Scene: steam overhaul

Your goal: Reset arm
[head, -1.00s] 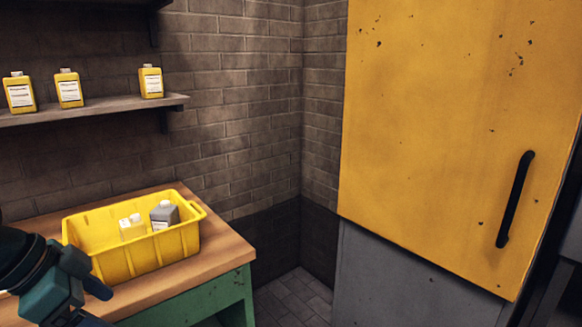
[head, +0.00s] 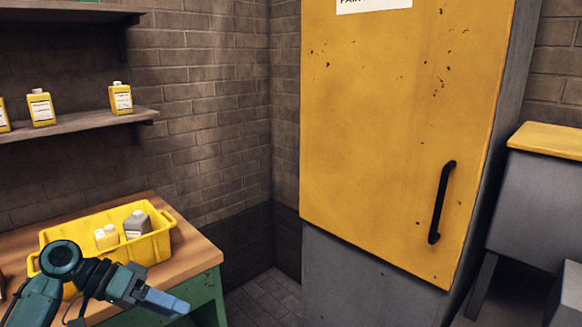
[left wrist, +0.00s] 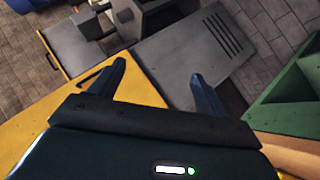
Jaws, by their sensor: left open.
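My left arm comes in from the lower left in the head view, in front of the workbench and the yellow crate. Its gripper (head: 165,302) hangs at the bench's front edge and points to the right. In the left wrist view the two fingers of the left gripper (left wrist: 158,76) stand apart with nothing between them. Beyond them are the yellow cabinet door and a grey panel. My right gripper is not in view.
The yellow crate (head: 156,248) holds a pale yellow bottle (head: 106,236) and a grey bottle (head: 137,224) on the wooden-topped green workbench (head: 200,262). Yellow bottles stand on a wall shelf (head: 75,127). A tall yellow-doored cabinet (head: 385,130) with a black handle (head: 441,203) stands right.

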